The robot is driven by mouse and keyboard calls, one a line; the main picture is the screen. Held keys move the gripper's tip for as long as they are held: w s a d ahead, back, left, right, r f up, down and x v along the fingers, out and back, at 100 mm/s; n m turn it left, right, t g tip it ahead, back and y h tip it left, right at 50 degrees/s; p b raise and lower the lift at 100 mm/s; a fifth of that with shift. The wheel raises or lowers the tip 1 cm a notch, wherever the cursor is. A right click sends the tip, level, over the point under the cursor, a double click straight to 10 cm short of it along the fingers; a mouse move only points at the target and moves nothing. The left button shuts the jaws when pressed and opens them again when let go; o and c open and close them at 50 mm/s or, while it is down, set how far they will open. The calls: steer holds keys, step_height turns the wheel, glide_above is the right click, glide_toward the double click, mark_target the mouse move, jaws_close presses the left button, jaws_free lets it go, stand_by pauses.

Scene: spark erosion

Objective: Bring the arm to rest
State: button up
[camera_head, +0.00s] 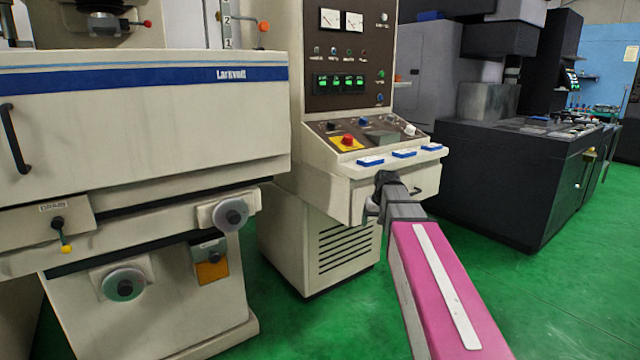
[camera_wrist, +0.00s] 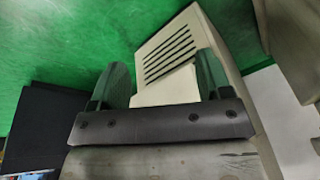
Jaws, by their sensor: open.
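My gripper (camera_head: 380,194) is at the end of my pink arm, in front of the beige control cabinet (camera_head: 322,236) in the head view. It is just below the cabinet's sloping panel, near the drawer-like front under the blue-topped blocks. From this view I cannot tell whether it touches the cabinet. In the wrist view the two fingers of my gripper (camera_wrist: 162,62) stand wide apart with nothing held between them. The cabinet's vented side (camera_wrist: 172,52) shows beyond and between the fingers.
A large beige machine (camera_head: 140,110) with knobs stands at the left. A dark machine (camera_head: 510,180) stands at the right. Several blue-topped blocks (camera_head: 404,154) lie on the cabinet's ledge. Open green floor (camera_head: 545,290) lies at the lower right.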

steer(key=s+f+g+h, duration=0.1)
steer(key=s+f+g, duration=0.1)
steer(key=s+f, duration=1.9)
steer(key=shift+s+a+f+m+g, duration=0.3)
steer(key=shift+s+a+f, duration=0.1)
steer(key=shift+f, duration=0.25)
steer(key=shift+w, duration=0.15)
